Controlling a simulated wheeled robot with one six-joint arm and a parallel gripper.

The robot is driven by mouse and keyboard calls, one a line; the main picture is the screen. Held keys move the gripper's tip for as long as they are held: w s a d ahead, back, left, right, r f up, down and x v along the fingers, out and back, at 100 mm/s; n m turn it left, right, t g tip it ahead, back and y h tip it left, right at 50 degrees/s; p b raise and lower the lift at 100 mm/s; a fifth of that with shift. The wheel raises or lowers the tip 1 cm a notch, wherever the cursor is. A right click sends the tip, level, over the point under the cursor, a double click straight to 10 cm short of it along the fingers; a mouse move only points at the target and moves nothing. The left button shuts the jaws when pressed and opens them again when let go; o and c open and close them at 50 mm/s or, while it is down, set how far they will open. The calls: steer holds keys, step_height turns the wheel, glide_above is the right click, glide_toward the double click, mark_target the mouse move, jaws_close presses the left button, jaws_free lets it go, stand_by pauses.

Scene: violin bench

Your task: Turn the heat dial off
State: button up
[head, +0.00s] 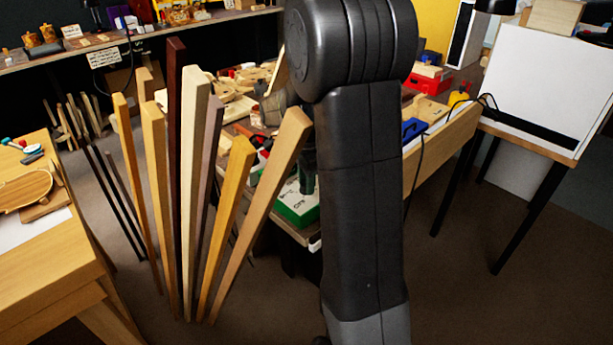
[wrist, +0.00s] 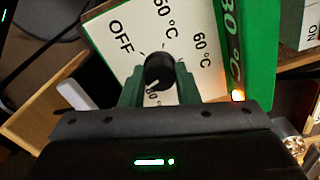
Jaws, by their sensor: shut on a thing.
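The black heat dial (wrist: 158,68) sits on the white face of a green-edged heater box (wrist: 100,22) in the wrist view. The face carries the marks OFF, 50 °C and 60 °C, and a partly hidden label below the dial. The dial's white pointer line faces down and slightly left, toward that label, away from OFF. My gripper (wrist: 158,74) has its green fingers on both sides of the dial and is shut on it. In the head view the heater box (head: 297,208) shows at the bench edge, partly covered by my arm.
A small orange lamp (wrist: 238,95) glows on the box's edge beside large green-panel lettering. In the head view, several upright wood strips (head: 190,180) stand left of my arm, close to the bench. A wooden table (head: 50,270) is at left, a white board (head: 550,90) at right.

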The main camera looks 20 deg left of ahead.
steer(key=n+p, duration=0.2)
steer(key=n, duration=0.3)
steer(key=shift+r+n, duration=0.1)
steer(key=shift+n, duration=0.2)
steer(key=n+p, duration=0.2)
steer(key=n, duration=0.3)
steer(key=n+p, duration=0.1)
steer(key=n, duration=0.5)
steer(key=shift+n, duration=0.4)
steer(key=n+p, duration=0.1)
steer(key=n, duration=0.9)
steer(key=shift+a+n, duration=0.1)
steer(key=shift+n, duration=0.3)
steer(key=n, duration=0.5)
steer(key=shift+n+p, duration=0.3)
steer(key=shift+p, duration=0.05)
steer(key=n, duration=1)
steer(key=shift+n, duration=0.3)
